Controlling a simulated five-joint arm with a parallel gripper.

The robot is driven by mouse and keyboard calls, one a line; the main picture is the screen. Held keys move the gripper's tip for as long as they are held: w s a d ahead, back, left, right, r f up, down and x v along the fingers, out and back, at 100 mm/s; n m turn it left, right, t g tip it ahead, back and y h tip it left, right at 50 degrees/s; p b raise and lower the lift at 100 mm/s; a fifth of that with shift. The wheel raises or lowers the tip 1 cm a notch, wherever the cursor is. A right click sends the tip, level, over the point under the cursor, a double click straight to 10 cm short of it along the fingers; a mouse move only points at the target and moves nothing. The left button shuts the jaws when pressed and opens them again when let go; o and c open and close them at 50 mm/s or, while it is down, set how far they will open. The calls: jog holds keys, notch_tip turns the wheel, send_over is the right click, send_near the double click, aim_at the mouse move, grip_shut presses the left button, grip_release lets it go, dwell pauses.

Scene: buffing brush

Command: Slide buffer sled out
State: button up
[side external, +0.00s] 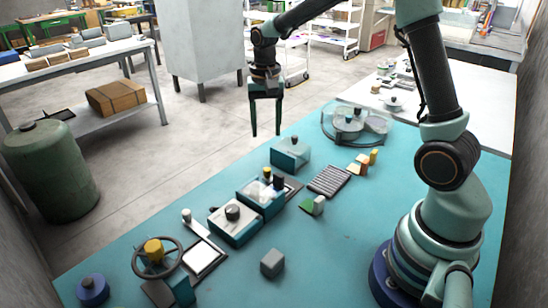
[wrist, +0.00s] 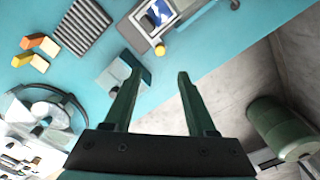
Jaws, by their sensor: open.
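I cannot tell for sure which part is the buffer sled. A likely one is the low dark tray (side external: 291,188) beside a teal box (side external: 259,196) with a clear top and a small yellow knob. In the wrist view the yellow knob (wrist: 160,48) shows at the top middle. My gripper (side external: 266,134) is open and empty, pointing down, high over the far edge of the table. In the wrist view my gripper (wrist: 158,75) has its fingers apart with nothing between them. A teal box with a clear cover (side external: 290,153) stands nearby; its image overlaps my left finger in the wrist view.
A ribbed dark pad (side external: 330,181), orange and yellow blocks (side external: 362,164) and a round clear-covered dish (side external: 355,126) lie right of the boxes. A knobbed box (side external: 235,223), a handwheel (side external: 157,257) and a grey cube (side external: 272,263) stand nearer. The teal tabletop (side external: 340,255) is clear at front right.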

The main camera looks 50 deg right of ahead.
aim_at(268, 169)
notch_tip(268, 169, down, 12)
jog(key=m, duration=0.7)
jog(key=shift+f, duration=0.1)
dwell(0.5)
grip_shut()
jog(key=shift+s, duration=0.1)
dwell(1.3)
